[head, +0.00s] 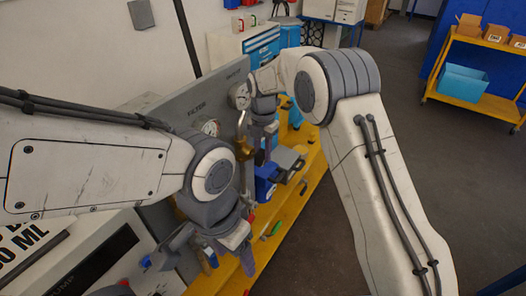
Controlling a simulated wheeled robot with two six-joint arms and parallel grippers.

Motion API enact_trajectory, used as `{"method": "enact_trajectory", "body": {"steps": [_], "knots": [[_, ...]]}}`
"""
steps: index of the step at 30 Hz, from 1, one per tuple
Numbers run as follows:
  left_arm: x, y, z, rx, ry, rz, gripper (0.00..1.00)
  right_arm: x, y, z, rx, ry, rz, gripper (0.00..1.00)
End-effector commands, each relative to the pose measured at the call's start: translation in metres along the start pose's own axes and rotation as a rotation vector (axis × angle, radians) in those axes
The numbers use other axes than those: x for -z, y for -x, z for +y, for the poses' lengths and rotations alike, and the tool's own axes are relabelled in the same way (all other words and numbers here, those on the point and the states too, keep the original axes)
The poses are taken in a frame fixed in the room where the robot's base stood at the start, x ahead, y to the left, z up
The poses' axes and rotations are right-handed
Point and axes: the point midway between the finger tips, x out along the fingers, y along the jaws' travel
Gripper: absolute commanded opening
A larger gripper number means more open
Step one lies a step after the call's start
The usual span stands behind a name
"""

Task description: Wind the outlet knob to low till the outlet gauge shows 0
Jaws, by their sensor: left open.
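A grey panel (172,104) carries two round white gauges. One gauge (240,95) is near its right end and the other gauge (210,127) is lower left; the needles are too small to read, and I cannot tell which is the outlet gauge. A brass fitting (243,147) shows below the gauges. I cannot make out the outlet knob; my arms cover part of this area. My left gripper (188,258) is open, below and left of the fitting, and seems empty. My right gripper (266,132) is just right of the fitting, small and partly hidden; its jaws are unclear.
A yellow bench (312,178) runs below the panel, with a blue box (264,190) and small tools on it. A white machine (60,250) stands lower left. A yellow cart (470,84) with boxes is at the far right. The floor between is clear.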

Motion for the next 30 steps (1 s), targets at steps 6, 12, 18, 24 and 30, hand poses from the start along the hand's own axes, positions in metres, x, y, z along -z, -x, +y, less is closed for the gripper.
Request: {"method": "enact_trajectory", "body": {"steps": [6,12,18,24,30], "knots": [[0.0,-0.001,0.0,0.0,0.0,0.0,0.69,0.0,0.0,-0.001,0.001,0.001,-0.003,0.0],[-0.001,-0.009,-0.001,0.0,0.001,0.0,0.69,0.002,-0.001,0.0,0.001,0.003,-0.047,0.0],[-0.002,-0.028,-0.002,0.0,0.004,0.0,0.69,0.004,-0.002,0.0,-0.001,0.005,-0.164,0.0],[-0.003,-0.051,-0.004,0.0,0.008,0.0,0.69,0.007,-0.002,0.001,-0.003,0.006,-0.317,0.0],[-0.004,-0.073,-0.005,0.0,0.009,0.0,0.69,0.01,-0.002,0.001,-0.003,0.005,-0.456,0.0]]}}
